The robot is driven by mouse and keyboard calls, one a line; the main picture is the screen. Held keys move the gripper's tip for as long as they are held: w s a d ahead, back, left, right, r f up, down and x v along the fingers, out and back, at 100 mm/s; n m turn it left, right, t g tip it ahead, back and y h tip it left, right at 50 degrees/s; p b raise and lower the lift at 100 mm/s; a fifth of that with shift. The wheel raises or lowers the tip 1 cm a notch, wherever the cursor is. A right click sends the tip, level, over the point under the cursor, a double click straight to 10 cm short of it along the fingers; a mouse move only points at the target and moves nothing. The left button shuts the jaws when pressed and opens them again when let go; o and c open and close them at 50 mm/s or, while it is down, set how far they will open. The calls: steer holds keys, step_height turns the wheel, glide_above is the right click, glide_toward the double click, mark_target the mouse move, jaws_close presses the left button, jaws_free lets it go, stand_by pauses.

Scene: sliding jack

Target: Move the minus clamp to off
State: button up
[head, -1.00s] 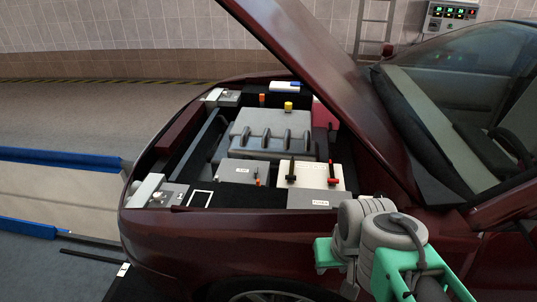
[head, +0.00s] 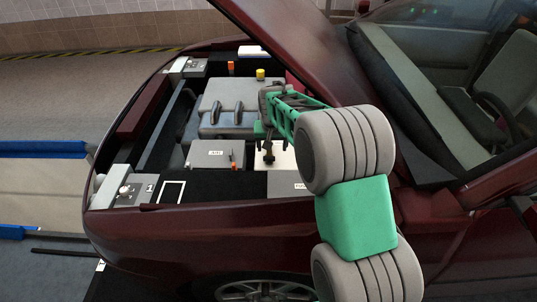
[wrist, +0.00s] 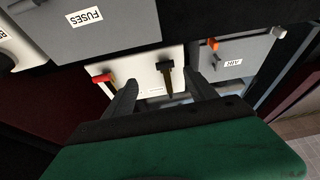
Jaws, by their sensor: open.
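The minus clamp is the black T-shaped handle (wrist: 167,78) on the pale battery (wrist: 142,76) in the wrist view, between my open fingers. In the head view the black clamp (head: 268,152) stands at the left of the battery (head: 286,160), just below my gripper (head: 263,128). My gripper (wrist: 163,84) is open with nothing held; I cannot tell whether a finger touches the clamp. A red clamp (wrist: 104,79) sits left of it in the wrist view; my arm hides it in the head view. No off mark is readable.
The large grey engine cover (head: 228,105) is behind. The raised hood (head: 300,50) slopes close over my arm.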

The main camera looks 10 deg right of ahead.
glide_toward(269, 159)
steer(key=w, duration=0.1)
steer(key=p+x, duration=0.1)
steer(key=x, duration=0.7)
steer(key=shift+d, duration=0.1)
steer(key=shift+s, duration=0.1)
steer(key=shift+c, duration=0.3)
jaws_close()
